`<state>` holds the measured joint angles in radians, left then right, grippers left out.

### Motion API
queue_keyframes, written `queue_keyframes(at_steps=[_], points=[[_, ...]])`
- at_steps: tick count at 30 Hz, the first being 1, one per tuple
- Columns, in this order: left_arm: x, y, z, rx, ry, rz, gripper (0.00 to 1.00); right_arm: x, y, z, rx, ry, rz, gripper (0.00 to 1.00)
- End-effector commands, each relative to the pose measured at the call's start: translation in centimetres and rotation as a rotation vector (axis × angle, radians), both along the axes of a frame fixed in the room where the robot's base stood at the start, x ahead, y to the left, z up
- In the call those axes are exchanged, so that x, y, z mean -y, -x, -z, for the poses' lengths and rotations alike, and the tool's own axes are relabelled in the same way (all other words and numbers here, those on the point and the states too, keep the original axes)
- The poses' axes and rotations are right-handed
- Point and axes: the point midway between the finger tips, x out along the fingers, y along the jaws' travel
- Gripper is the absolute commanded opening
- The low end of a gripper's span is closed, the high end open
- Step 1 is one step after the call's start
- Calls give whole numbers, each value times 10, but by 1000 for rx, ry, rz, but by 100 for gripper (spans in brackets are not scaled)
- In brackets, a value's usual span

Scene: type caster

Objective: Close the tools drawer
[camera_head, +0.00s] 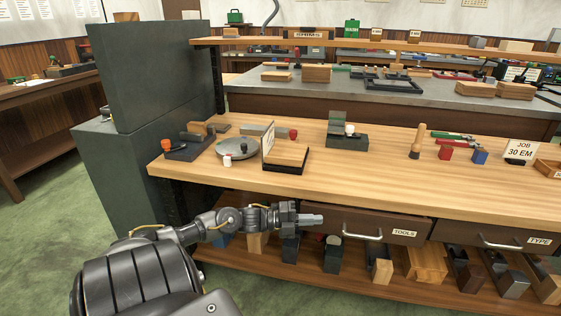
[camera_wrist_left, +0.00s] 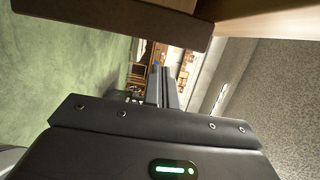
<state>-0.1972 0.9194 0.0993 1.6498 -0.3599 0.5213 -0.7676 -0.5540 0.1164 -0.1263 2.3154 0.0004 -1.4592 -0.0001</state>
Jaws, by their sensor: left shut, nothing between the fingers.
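The tools drawer (camera_head: 338,218) is a dark brown front under the wooden bench top, with a silver bar handle (camera_head: 362,236) and a "TOOLS" label. How far it stands out is hard to judge in the head view. My left gripper (camera_head: 318,219) is shut and empty. Its tips point right, in front of the left part of the drawer front; I cannot tell whether they touch it. In the left wrist view the gripper fingers (camera_wrist_left: 161,88) are together. A dark brown panel (camera_wrist_left: 110,20), probably the drawer front, crosses the top there. My right gripper is not in view.
The type drawer (camera_head: 490,236) sits to the right under the same bench top (camera_head: 350,185). A lower shelf (camera_head: 330,278) holds several blocks and boxes below the drawers. A green cabinet (camera_head: 125,165) stands at the bench's left end. Open green floor lies in front.

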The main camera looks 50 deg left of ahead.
Motion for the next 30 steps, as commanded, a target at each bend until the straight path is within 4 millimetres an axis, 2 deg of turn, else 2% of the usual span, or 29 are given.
queue_keyframes(at_steps=[2, 4, 9, 15, 21, 26, 29, 30], points=[[13, 5, -6, -1, 3, 8, 0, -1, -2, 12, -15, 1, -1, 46], [3, 18, 0, -6, -2, 5, 0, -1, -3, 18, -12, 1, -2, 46], [-19, 49, 0, -5, -2, 6, 0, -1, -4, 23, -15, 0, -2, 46], [-38, 74, 0, -3, -1, 6, 0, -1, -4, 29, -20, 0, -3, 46], [-46, 85, -1, -1, -1, 7, 0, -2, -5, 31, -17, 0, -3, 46], [-46, 86, 1, -7, 4, 0, 0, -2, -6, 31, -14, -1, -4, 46], [-41, 85, 16, -53, 29, -48, 0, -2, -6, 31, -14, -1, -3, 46], [-38, 85, 28, -90, 48, -84, 0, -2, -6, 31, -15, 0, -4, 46]])
